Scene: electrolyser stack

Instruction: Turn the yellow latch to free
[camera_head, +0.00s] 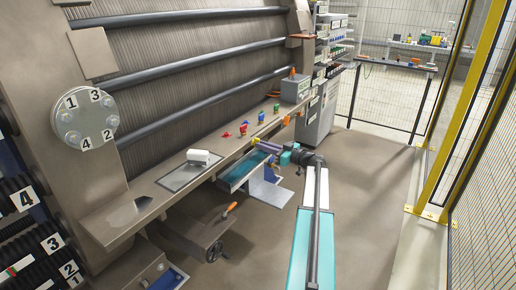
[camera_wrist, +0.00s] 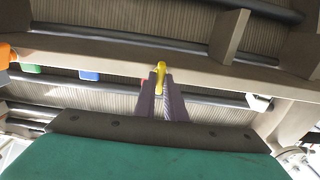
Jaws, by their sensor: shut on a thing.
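The yellow latch (camera_wrist: 160,68) shows at the centre of the wrist view, in front of the beige ledge of the stack. My gripper (camera_wrist: 160,84) has its two purple fingers shut on the latch from both sides. The top of the latch stands out beyond the fingertips; its lower part is hidden between them. In the head view my gripper (camera_head: 256,143) reaches to the front edge of the stack's ledge, and a small bit of yellow shows at its fingertips. The latch's exact angle is too small to tell there.
Several coloured knobs (camera_head: 243,129) stand on the ledge (camera_head: 219,151) near my gripper. A white part (camera_head: 199,156) sits on the ledge to the left. A tray with teal inside (camera_head: 240,172) hangs below. A yellow-framed fence (camera_head: 467,110) stands at right; the floor between is clear.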

